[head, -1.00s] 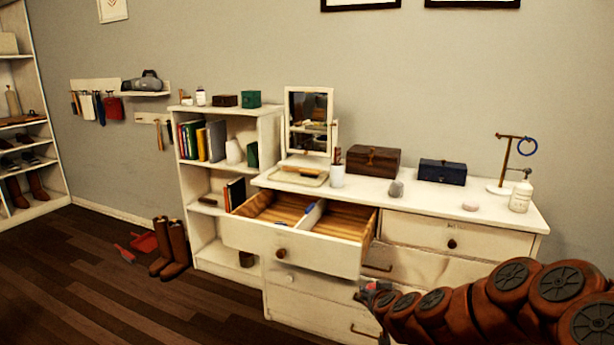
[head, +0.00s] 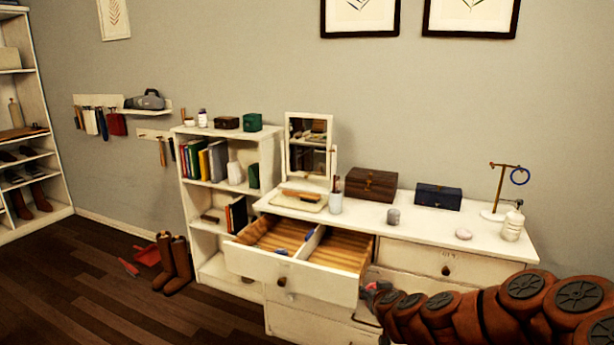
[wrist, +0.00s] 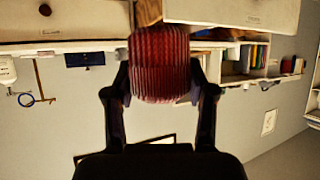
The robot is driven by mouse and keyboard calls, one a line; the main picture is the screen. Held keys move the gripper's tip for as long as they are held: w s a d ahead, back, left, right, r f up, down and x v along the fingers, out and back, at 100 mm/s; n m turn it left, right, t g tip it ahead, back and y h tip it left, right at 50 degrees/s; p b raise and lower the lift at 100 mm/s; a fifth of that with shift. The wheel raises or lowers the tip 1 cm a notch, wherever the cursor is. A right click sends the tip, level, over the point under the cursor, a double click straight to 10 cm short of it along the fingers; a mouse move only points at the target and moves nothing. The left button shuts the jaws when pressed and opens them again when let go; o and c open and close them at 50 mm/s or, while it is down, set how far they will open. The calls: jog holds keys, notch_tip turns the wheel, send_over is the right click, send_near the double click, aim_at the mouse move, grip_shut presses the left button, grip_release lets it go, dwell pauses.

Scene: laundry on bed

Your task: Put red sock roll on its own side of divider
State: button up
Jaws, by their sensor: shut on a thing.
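The red sock roll (wrist: 160,62) is ribbed dark red and fills the space between the fingers of my gripper (wrist: 162,82) in the wrist view. My gripper is shut on it. The drawer has a wooden inside and a white divider (head: 307,243). Small blue things (head: 283,251) lie in the left compartment, by the divider. The right compartment (head: 340,250) looks empty in its visible part.
The white dresser top (head: 415,220) holds a mirror (head: 309,145), a brown box (head: 371,184), a blue box (head: 438,196) and a jewellery stand (head: 505,190). A bookshelf (head: 222,200) stands at left.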

dwell(0.3)
jog(key=v, duration=0.6)
dwell(0.4)
